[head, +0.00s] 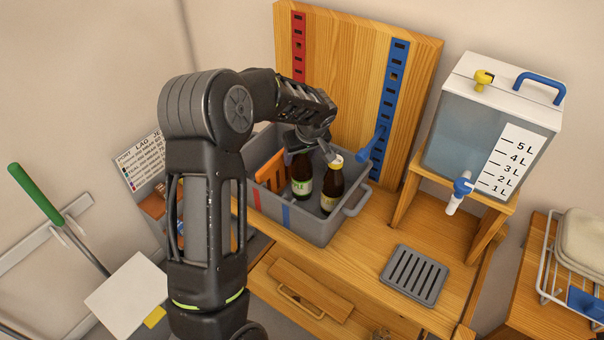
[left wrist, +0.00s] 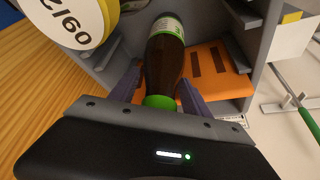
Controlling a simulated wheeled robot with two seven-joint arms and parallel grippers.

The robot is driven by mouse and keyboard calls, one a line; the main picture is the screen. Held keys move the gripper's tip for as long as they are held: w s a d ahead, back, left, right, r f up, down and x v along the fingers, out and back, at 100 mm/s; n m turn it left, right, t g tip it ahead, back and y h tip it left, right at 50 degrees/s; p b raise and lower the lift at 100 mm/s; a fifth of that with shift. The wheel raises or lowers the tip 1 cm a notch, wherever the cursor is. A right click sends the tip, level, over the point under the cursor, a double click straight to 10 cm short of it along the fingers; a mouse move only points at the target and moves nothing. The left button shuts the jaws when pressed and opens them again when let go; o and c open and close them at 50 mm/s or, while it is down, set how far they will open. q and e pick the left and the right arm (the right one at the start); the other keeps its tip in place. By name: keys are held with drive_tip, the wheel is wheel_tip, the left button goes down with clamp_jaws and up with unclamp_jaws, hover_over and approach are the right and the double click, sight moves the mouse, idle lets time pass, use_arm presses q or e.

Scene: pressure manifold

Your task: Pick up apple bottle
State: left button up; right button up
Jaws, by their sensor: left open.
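The apple bottle (head: 301,178), dark brown with a green and white label partly reading "PLE", stands in a grey crate (head: 319,232). In the left wrist view the bottle (left wrist: 164,60) has a green cap and lies between the two fingers. My left gripper (head: 312,143) is over the crate, open, its fingers (left wrist: 160,92) on either side of the bottle's neck. I cannot tell whether they touch it. In the head view the gripper hides the bottle's top. My right gripper is not in view.
A second brown bottle (head: 332,188) with a yellow-topped cap (left wrist: 68,18) stands close to the right. An orange slotted divider (head: 269,172) is in the crate. A wooden board (head: 345,70) with a blue lever (head: 372,149) rises behind. A water tank (head: 490,130) and grey grate (head: 414,274) are right.

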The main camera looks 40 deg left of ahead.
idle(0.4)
use_arm(q)
drive_tip(key=c, duration=1.2)
clamp_jaws()
drive_tip(key=shift+s+d+f, duration=0.1)
